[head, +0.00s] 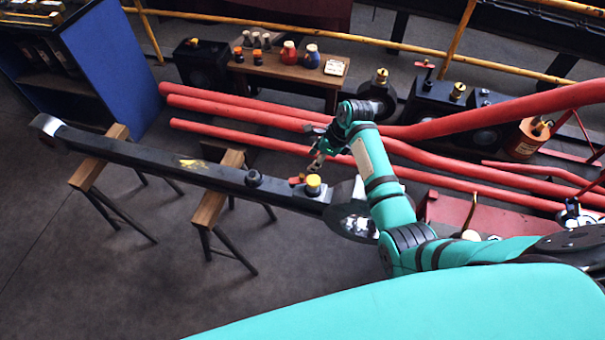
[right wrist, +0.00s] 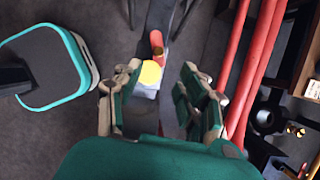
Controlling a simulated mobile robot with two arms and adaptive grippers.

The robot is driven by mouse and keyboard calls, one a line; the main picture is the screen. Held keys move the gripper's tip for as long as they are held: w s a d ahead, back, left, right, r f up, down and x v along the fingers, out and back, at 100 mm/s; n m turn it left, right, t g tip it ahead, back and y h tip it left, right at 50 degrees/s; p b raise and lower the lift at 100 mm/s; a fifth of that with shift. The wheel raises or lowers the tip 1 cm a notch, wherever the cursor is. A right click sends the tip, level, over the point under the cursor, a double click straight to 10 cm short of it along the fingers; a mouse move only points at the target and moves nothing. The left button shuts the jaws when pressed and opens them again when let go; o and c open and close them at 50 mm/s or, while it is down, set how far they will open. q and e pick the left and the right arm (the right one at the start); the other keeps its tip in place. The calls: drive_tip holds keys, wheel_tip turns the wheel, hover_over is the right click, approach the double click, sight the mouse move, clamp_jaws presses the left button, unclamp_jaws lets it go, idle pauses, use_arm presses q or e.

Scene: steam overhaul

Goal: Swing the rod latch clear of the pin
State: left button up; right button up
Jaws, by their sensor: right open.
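The long dark rod (head: 220,178) lies across wooden trestles. Near its right end is a yellow-topped pin (head: 313,184), also seen in the right wrist view (right wrist: 151,74). The red latch (head: 296,181) is right beside the pin; in the right wrist view the red latch (right wrist: 157,42) shows just beyond the yellow top. My right gripper (head: 317,160) is open above the pin end of the rod. In the right wrist view its fingers (right wrist: 162,95) stand apart, with the yellow top between and slightly beyond them. Contact cannot be told. My left gripper is not in view.
Red pipes (head: 260,117) run along the floor behind the rod. A wooden bench (head: 290,72) with small containers stands at the back, and a blue cabinet (head: 105,60) at the back left. Wooden trestles (head: 212,203) support the rod. The floor in front is clear.

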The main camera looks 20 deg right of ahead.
sight(302, 176)
drive_tip(key=x, duration=0.6)
drive_tip(key=shift+s, duration=0.15)
drive_tip(key=b+x, duration=0.1)
drive_tip(key=x, duration=0.2)
drive_tip(key=shift+f, duration=0.2)
drive_tip(key=shift+w+a+f, duration=0.15)
drive_tip(key=shift+w+f, duration=0.05)
drive_tip(key=shift+f, duration=0.2)
drive_tip(key=shift+c, duration=0.7)
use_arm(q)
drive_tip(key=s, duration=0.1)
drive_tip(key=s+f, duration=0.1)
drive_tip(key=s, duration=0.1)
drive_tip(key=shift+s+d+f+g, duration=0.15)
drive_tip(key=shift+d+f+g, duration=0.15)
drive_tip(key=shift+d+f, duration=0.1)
use_arm(e)
clamp_jaws()
